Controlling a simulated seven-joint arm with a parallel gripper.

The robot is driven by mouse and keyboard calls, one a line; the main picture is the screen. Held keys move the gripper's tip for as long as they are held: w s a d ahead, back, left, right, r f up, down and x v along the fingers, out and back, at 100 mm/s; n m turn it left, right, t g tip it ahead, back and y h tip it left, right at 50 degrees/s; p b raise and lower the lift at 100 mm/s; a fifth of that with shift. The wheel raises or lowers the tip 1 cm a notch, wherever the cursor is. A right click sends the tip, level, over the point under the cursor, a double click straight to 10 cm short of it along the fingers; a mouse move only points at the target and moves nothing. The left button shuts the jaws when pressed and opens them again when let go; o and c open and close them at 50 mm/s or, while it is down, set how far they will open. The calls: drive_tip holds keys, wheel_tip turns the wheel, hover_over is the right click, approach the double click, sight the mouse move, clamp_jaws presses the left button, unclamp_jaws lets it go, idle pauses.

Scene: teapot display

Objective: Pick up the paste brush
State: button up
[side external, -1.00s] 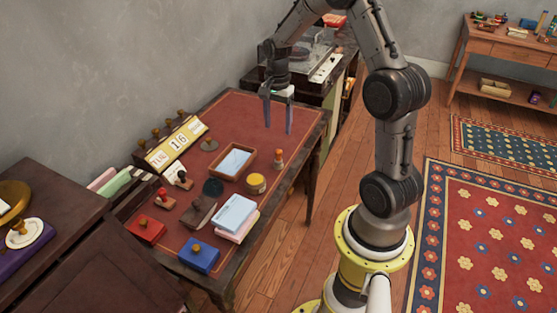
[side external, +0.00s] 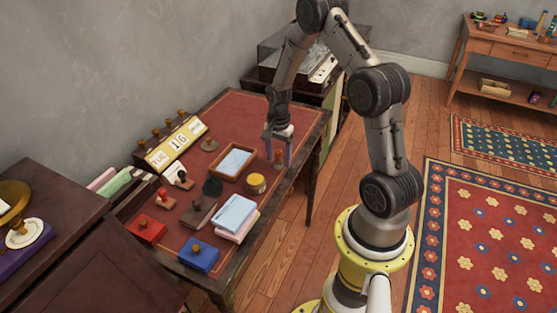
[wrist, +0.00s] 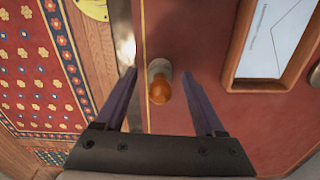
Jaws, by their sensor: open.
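The small upright piece with a rounded orange-brown handle and a pale grey lower end, which looks like the paste brush (side external: 280,157), stands near the right edge of the red-topped desk. In the wrist view the paste brush (wrist: 160,88) shows between my two fingers, with a gap on each side. My gripper (side external: 278,158) is open and points down over it; in the wrist view my gripper (wrist: 158,73) has one finger left and one right of the brush. The side view partly hides the brush behind the fingers.
A wooden tray (side external: 222,168) with a pale envelope lies left of the brush. A yellow-topped jar (side external: 256,183) stands in front. Stamps, a date display (side external: 176,145) and ink pads fill the desk's near left. The back of the red desktop (side external: 240,108) is clear.

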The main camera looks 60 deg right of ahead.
sight(279, 150)
drive_tip(key=shift+f, duration=0.25)
clamp_jaws()
drive_tip(key=shift+r, duration=0.1)
idle(0.3)
drive_tip(key=shift+r, duration=0.55)
wheel_tip(279, 150, up, 2)
drive_tip(key=shift+r, duration=0.15)
drive_tip(key=s+a+r, duration=0.8)
drive_tip(key=s+r, duration=0.1)
drive_tip(key=s, duration=0.2)
drive_tip(key=shift+s+r, duration=0.25)
drive_tip(key=shift+s, duration=0.05)
